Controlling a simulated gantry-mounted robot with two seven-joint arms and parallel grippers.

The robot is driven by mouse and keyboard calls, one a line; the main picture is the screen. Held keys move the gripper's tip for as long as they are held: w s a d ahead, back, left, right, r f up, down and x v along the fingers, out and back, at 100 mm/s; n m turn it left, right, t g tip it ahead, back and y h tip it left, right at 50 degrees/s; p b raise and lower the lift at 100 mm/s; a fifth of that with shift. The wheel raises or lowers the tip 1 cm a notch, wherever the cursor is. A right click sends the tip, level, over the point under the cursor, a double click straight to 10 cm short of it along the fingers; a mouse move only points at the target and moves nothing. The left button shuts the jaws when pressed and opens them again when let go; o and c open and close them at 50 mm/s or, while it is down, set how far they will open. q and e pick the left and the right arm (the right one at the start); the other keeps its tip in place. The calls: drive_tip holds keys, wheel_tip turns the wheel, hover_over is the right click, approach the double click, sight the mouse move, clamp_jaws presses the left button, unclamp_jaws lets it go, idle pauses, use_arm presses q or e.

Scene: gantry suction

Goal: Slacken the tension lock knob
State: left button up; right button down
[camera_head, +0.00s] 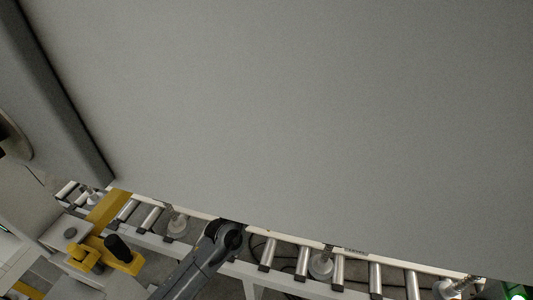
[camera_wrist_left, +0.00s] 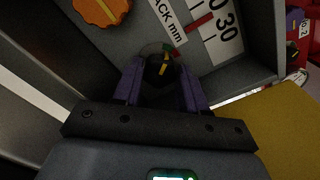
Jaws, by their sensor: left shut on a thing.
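In the left wrist view, my left gripper (camera_wrist_left: 162,84) has two purple fingers shut on a small dark knob (camera_wrist_left: 161,66) with a yellow mark on its face. The knob sits on a dark grey panel, one finger on each side of it. No label naming this knob can be read. A larger orange knob (camera_wrist_left: 101,8) with a lighter bar is at the top left, apart from the fingers and partly cut off by the frame. The left gripper's jaws do not show in the head view, and my right gripper shows in neither view.
A "mm" scale label (camera_wrist_left: 178,22) with red marks and numbers lies beside the held knob. A yellow surface (camera_wrist_left: 280,125) is at the right. In the head view, a large grey surface (camera_head: 300,110) blocks most of the scene. A roller conveyor (camera_head: 375,278) runs below it.

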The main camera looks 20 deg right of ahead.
use_arm(q)
drive_tip(key=n+b, duration=0.1)
drive_tip(key=n, duration=0.2)
drive_tip(key=shift+f+b, duration=0.15)
drive_tip(key=shift+b, duration=0.25)
drive_tip(key=shift+n+b, duration=0.45)
drive_tip(key=shift+n, duration=1.55)
drive_tip(key=o, duration=1.1)
drive_tip(key=shift+c, duration=0.2)
drive_tip(key=shift+s+a, duration=0.1)
drive_tip(key=shift+a, duration=0.05)
